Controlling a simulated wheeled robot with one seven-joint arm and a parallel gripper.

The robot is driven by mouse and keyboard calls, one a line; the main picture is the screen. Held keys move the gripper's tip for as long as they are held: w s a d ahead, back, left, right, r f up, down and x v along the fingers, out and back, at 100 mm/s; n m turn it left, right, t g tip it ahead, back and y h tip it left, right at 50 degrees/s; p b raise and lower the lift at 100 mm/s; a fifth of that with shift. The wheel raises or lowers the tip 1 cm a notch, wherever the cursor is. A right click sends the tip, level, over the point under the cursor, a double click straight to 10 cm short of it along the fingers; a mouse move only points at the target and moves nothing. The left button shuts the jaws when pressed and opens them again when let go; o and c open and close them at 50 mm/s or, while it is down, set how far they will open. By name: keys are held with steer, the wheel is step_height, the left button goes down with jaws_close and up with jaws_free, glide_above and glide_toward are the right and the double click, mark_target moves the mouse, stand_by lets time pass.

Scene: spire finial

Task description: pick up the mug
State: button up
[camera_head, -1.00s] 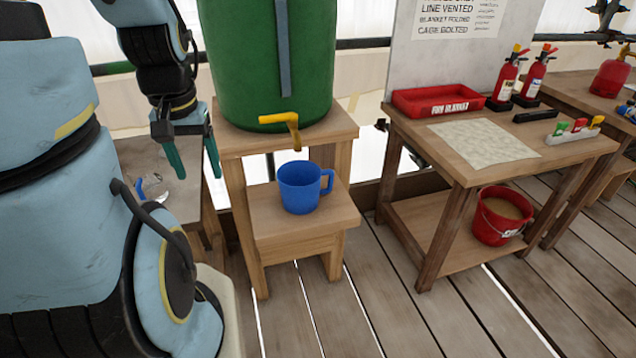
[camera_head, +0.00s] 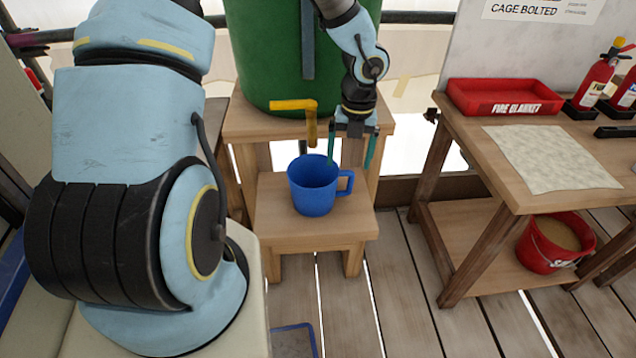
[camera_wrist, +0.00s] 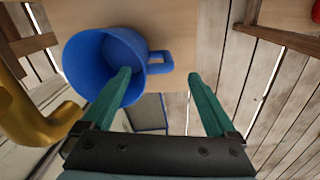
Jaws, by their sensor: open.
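The blue mug (camera_head: 312,190) stands upright on a low wooden step below a yellow tap, its handle pointing right. It also shows in the wrist view (camera_wrist: 84,62), handle to the right. My gripper (camera_head: 350,163) is open, its green fingers pointing down just above and behind the mug's right side. In the wrist view my gripper (camera_wrist: 166,80) has its left finger overlapping the mug's rim and its right finger past the handle's end. Nothing is held between the fingers. Whether a finger touches the mug cannot be told.
The yellow tap (camera_head: 300,108) of the green barrel (camera_head: 270,50) hangs close to the mug and left of my gripper. The wooden step (camera_head: 270,225) has bare room around the mug. A table with a red tray (camera_head: 505,97) stands at right, a red bucket (camera_head: 552,243) below.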

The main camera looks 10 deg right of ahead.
mark_target(348, 173)
steer(key=shift+d+f, duration=0.15)
steer(key=shift+f, duration=0.1)
step_height(348, 173, down, 5)
steer(key=shift+w+r, duration=0.1)
steer(key=shift+r, duration=0.1)
steer(key=shift+a+f, duration=0.15)
steer(key=shift+f, duration=0.8)
steer(key=shift+a+f, duration=0.2)
steer(key=shift+f, duration=0.8)
steer(key=shift+a+f, duration=0.15)
steer(key=shift+f, duration=0.8)
steer(key=shift+c, duration=0.4)
jaws_close()
